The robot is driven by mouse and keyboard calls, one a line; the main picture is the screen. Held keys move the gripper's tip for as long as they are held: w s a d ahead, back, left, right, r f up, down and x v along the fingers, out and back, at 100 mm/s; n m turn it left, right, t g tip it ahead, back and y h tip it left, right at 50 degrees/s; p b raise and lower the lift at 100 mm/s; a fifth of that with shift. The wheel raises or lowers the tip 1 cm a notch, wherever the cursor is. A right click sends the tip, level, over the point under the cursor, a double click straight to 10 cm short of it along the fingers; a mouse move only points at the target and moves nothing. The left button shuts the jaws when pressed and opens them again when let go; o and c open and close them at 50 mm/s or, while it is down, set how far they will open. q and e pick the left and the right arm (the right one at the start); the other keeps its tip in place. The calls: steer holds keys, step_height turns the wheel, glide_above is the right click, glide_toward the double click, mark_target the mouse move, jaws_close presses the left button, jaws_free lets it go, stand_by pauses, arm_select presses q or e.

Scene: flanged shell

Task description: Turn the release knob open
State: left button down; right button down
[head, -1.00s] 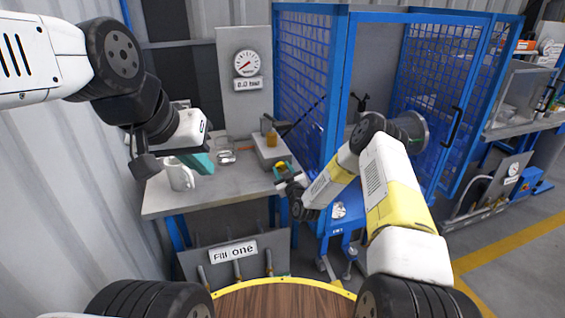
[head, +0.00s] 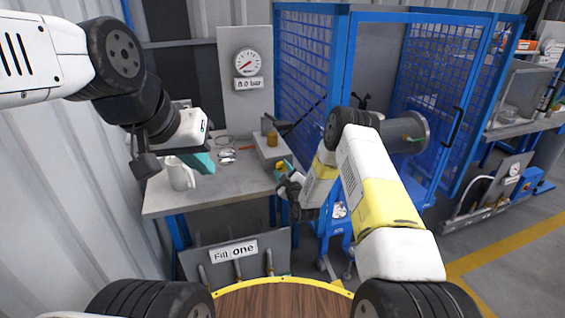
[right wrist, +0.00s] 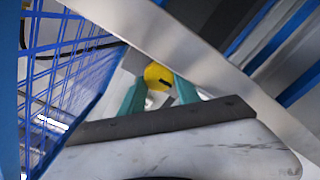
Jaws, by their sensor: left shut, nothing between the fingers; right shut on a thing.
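The yellow release knob (right wrist: 158,76) shows in the right wrist view as a round face with a dark slot, between the teal fingers of my right gripper (right wrist: 160,92). The fingers are shut on it. In the head view my right gripper (head: 281,169) is at the right end of the bench, beside the grey box, and the knob is mostly hidden. My left gripper (head: 203,163) is shut and empty above the bench, close to the white mug.
A white mug (head: 180,177) and small loose parts (head: 227,156) lie on the grey bench (head: 222,193). A gauge (head: 248,63) stands behind, over a 0.0 bar label. A grey box (head: 271,151) bears a brass piece. A blue mesh cage (head: 303,60) and a flanged shell (head: 420,132) are right.

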steer(key=c, duration=0.9)
jaws_free()
steer(key=shift+f, duration=0.1)
